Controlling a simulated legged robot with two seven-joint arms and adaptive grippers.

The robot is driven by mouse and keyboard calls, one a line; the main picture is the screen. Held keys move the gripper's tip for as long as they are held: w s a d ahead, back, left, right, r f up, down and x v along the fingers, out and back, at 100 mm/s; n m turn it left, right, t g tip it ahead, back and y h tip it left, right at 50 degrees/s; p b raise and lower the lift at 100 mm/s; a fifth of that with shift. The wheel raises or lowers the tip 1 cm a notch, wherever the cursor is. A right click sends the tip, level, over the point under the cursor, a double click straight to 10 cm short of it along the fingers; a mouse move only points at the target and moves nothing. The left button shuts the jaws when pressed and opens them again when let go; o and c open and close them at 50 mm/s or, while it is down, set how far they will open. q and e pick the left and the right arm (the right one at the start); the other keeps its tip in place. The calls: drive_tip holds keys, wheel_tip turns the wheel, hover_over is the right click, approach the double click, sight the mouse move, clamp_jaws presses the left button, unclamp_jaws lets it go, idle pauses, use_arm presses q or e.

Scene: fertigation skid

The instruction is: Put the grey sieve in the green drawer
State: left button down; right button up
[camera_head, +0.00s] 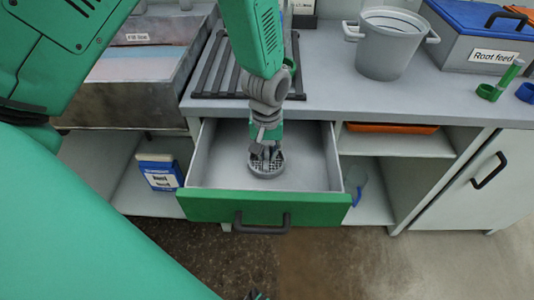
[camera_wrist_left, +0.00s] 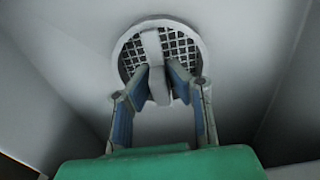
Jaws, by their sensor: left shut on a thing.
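The grey sieve (camera_head: 267,174) is a small round piece with a mesh face and a raised grip bar. It is inside the open green drawer (camera_head: 215,205), low in its grey interior, near the middle. I cannot tell whether it touches the drawer floor. My left gripper (camera_head: 265,155) reaches down into the drawer and is shut on the sieve's bar. The left wrist view shows the sieve (camera_wrist_left: 185,47) beyond the fingertips (camera_wrist_left: 160,85), one finger on each side of the bar.
A black rack (camera_head: 212,72) lies on the counter behind the drawer. A grey bucket (camera_head: 388,47) and a blue-lidded box labelled "Root feed" (camera_head: 458,48) stand to the right. A blue-and-white packet (camera_head: 160,173) is on the lower shelf at left. The drawer's side walls flank my gripper.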

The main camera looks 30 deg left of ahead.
sight(267, 150)
use_arm(q)
drive_tip(key=c, duration=1.6)
unclamp_jaws()
drive_tip(key=shift+o, duration=0.2)
wheel_tip(267, 150, up, 12)
drive_tip(key=p, duration=0.3)
